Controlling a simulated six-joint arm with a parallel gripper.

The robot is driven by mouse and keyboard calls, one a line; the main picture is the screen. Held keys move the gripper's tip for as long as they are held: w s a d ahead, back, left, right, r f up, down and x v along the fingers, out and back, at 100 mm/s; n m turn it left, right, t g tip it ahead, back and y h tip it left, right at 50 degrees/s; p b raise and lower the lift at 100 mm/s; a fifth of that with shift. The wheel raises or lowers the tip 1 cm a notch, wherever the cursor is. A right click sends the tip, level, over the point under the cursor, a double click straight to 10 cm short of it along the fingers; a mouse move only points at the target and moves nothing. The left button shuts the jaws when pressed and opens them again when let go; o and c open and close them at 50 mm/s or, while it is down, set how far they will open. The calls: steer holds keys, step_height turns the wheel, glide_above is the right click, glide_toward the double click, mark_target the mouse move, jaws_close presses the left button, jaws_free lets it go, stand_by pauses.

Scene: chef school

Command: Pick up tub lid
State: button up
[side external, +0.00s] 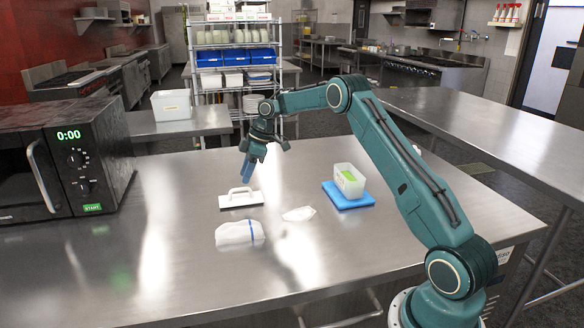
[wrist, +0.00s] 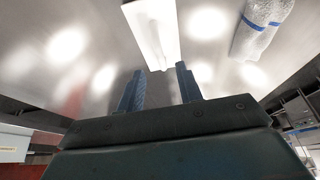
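A flat white rectangular plate with a raised white handle (side external: 240,198) lies on the steel table; it is the thing that looks most like the tub lid. In the wrist view, the white plate (wrist: 152,28) is at top centre, just beyond the fingertips. My gripper (side external: 247,172) is above the plate in the side view, pointing down with blue fingers. In the wrist view, my gripper (wrist: 160,84) has its two fingers apart with nothing between them. A clear tub with a green label (side external: 349,180) stands on a blue board (side external: 347,202) to the right.
A white cloth roll with a blue band (side external: 240,233) lies in front of the plate and also shows in the wrist view (wrist: 262,25). A small white crumpled piece (side external: 299,214) lies right of it. A black microwave (side external: 70,160) stands at left.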

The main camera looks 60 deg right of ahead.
mark_target(240, 190)
steer(key=shift+w+a+f, duration=0.15)
steer(key=shift+a+f, duration=0.05)
steer(key=shift+f, duration=0.5)
steer(key=shift+x, duration=2.6)
jaws_close()
